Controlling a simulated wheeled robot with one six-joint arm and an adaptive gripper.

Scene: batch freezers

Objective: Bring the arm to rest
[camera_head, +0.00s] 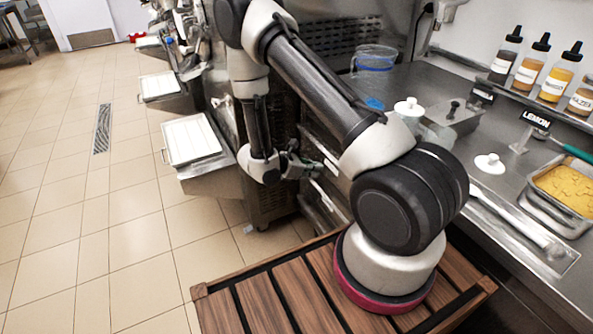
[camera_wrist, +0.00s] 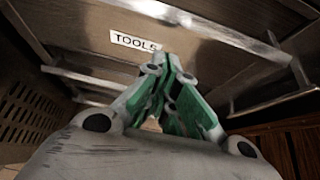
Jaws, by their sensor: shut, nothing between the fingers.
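My arm rises from its round base on the slatted wooden deck, bends over at the top and hangs down on the far side. My gripper (camera_head: 312,167) is at the lower end of the arm, in front of the counter's lower front. In the wrist view my gripper (camera_wrist: 165,65) has its green-padded fingers together and empty. The fingertips point toward a metal drawer front with a TOOLS label (camera_wrist: 135,42). I cannot tell the exact gap between the fingertips and the drawer.
The steel counter (camera_head: 455,185) runs along the right, with a clear pitcher (camera_head: 375,60), bottles (camera_head: 553,80) and a pan of yellow food (camera_head: 568,188). Machines with white-topped trays (camera_head: 190,139) stand beyond the arm. Drawer handles (camera_wrist: 95,78) jut out near the gripper. The tiled floor (camera_head: 90,220) at left is clear.

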